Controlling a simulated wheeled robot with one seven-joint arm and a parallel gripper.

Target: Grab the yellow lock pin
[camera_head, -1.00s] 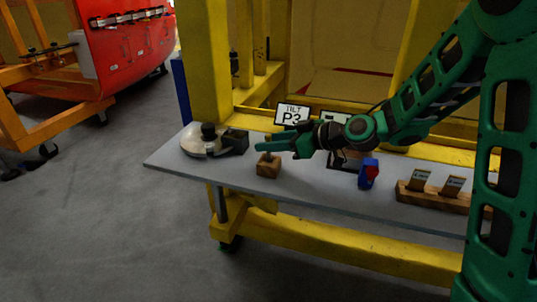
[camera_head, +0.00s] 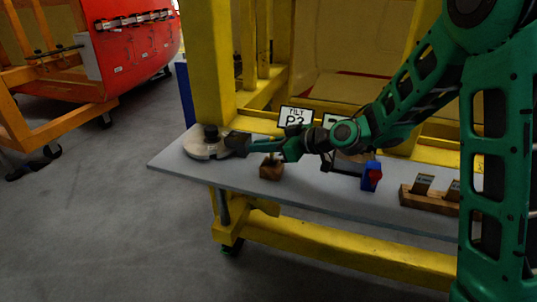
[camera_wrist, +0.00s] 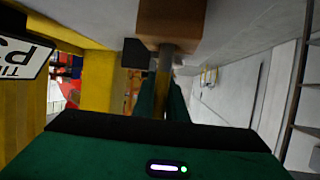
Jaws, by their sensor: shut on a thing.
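The lock pin (camera_wrist: 164,68) shows in the wrist view as a thin dull yellowish-grey shaft. It runs from a wooden block (camera_wrist: 172,22) to between my fingers, and its far part is hidden by them. My gripper (camera_wrist: 163,92) is shut on this shaft, one green finger on each side. In the head view, my gripper (camera_head: 264,146) lies level just above the wooden block (camera_head: 271,170), which stands on the grey table (camera_head: 320,197). The pin is too small and dark there to make out clearly.
A round pale disc (camera_head: 200,151) with a dark knob and a black block (camera_head: 238,142) stand left of my fingers. A blue and red part (camera_head: 371,177) and a wooden holder (camera_head: 428,197) stand to the right. Yellow frame posts (camera_head: 207,62) rise behind.

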